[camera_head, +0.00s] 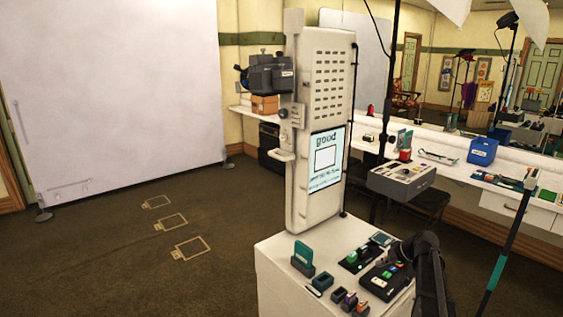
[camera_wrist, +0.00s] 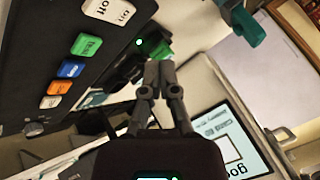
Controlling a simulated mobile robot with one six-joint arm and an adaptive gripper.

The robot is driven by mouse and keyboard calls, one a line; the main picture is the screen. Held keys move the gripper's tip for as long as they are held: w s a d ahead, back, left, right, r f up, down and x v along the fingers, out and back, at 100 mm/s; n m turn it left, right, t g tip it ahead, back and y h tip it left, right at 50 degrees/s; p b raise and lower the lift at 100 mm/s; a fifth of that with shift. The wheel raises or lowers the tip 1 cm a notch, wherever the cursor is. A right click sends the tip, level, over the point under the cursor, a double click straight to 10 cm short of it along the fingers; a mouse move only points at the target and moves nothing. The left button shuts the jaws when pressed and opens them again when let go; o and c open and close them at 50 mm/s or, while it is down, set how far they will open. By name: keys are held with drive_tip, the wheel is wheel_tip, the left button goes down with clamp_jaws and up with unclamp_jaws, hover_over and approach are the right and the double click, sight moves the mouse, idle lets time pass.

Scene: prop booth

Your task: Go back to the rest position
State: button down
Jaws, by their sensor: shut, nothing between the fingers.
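My gripper (camera_wrist: 160,78) is shut and empty in the wrist view, its two dark fingers meeting at the tips. The fingertips are close to a black button panel (camera_wrist: 60,45) with green, blue, orange and white keys and a small green light. I cannot tell whether they touch it. In the head view my dark arm comes in at the lower right over the white pedestal top (camera_head: 283,262), and the fingertips are hard to make out there.
A tall white column with a lit screen (camera_head: 326,160) stands behind the pedestal top. Small devices and a green-topped block (camera_head: 303,255) sit on that top. A grey keypad box (camera_head: 402,180) is behind the arm. Open carpet (camera_head: 130,260) lies to the left.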

drive_tip(key=s+a+r+g+h+p, duration=0.1)
drive_tip(key=s+a+g+h+p, duration=0.1)
drive_tip(key=s+a, duration=0.7)
drive_tip(key=s+a+r+g+h+p, duration=0.2)
drive_tip(key=s+a+g+h+p, duration=0.1)
drive_tip(key=s+a, duration=0.7)
drive_tip(key=s+h+p, duration=0.1)
drive_tip(key=s, duration=0.3)
drive_tip(key=shift+p, duration=0.4)
idle(0.4)
